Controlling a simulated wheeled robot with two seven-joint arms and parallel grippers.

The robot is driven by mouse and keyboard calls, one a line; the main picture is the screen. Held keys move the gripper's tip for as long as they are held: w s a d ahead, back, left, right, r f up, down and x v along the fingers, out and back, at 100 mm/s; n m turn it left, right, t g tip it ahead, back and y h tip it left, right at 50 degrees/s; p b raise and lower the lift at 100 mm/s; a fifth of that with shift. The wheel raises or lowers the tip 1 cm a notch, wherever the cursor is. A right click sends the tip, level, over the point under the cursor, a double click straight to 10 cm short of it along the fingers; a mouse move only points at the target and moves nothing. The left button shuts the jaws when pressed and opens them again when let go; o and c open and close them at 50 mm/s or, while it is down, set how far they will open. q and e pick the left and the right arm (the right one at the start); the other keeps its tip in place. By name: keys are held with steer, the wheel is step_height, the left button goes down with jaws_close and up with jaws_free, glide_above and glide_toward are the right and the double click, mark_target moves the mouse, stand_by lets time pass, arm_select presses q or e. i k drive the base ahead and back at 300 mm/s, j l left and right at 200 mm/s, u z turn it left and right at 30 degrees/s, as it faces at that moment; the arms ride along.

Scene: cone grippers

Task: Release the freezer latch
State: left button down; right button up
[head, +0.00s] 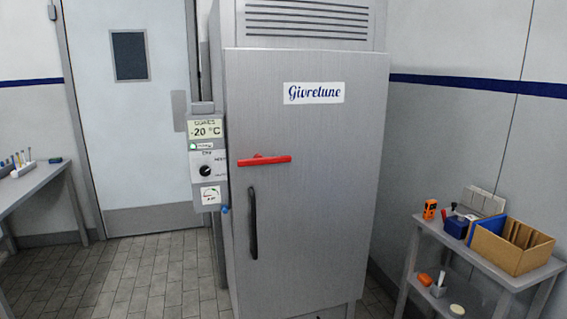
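The freezer (315,200) stands upright in the middle of the head view, a tall grey metal cabinet with a "Givretune" label (313,93). Its door looks shut. The red latch (264,160) lies almost level across the left part of the door, its left end at the door's edge near the control panel. A dark vertical handle (253,222) is below the latch. Neither of my grippers is in view.
A control panel (207,163) with a -20 °C display and a knob sits left of the freezer. A side table (460,240) on the right holds a cardboard box (512,247) and an orange device (430,209). A bench (35,178) is at far left. Tiled floor lies open left of the freezer.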

mark_target(258, 159)
steer(key=i+l, duration=0.7)
steer(key=i, duration=0.15)
steer(key=i+l, duration=0.2)
steer(key=l, duration=0.2)
